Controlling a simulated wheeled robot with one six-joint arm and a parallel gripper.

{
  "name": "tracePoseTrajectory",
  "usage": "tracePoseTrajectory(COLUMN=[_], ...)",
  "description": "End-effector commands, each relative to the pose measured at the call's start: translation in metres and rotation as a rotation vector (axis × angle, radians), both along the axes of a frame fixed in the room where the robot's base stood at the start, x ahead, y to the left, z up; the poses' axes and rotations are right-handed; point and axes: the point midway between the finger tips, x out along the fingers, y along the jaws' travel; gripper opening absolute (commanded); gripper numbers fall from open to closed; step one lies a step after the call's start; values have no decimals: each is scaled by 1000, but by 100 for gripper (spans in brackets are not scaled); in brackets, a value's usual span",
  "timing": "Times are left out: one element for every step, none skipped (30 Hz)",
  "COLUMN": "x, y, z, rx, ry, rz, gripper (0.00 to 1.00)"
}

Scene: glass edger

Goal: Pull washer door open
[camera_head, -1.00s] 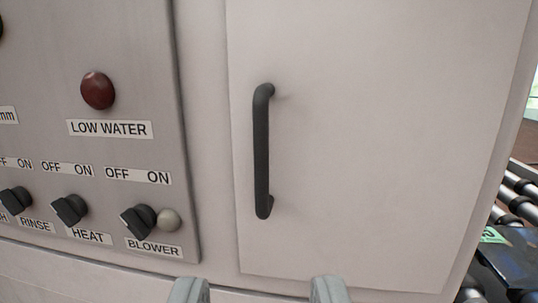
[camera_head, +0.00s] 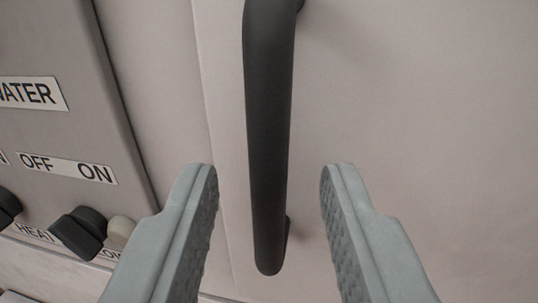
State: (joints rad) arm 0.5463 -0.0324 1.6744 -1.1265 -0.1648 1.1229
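The washer door (camera_head: 420,120) is a pale panel filling the right of the view. It sits flush in its frame, with a thin seam along its left edge. Its dark vertical bar handle (camera_head: 267,130) stands out from the panel near that edge. My gripper (camera_head: 269,178) is open, with one finger left of the handle and one right of it. Gaps show on both sides, so neither finger appears to touch the bar. The handle's upper end runs out of the top of the frame.
A control panel (camera_head: 60,120) is on the left, with label plates and dark rotary knobs (camera_head: 78,232) at its lower edge. The left finger is close to the knobs in the picture. The door surface right of the handle is bare.

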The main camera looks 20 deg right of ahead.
Motion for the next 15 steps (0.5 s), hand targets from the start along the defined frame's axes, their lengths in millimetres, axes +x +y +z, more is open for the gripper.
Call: tracePoseTrajectory(x=[2,3,4,4,4,4,4,4,4,4,4,4,4,4,4], y=[-1,-1,-2,-2,-2,-2,-2,-2,-2,-2,-2,-2,-2,-2,-2], z=[0,0,0,0,0,0,0,0,0,0,0,0,0,0,0], rx=[0,0,0,0,0,0,0,0,0,0,0,0,0,0,0], ry=[0,0,0,0,0,0,0,0,0,0,0,0,0,0,0], rz=[0,0,0,0,0,0,0,0,0,0,0,0,0,0,0], gripper=[34,34,34,34,34,34,34,34,34,34,34,28,22,17,9])
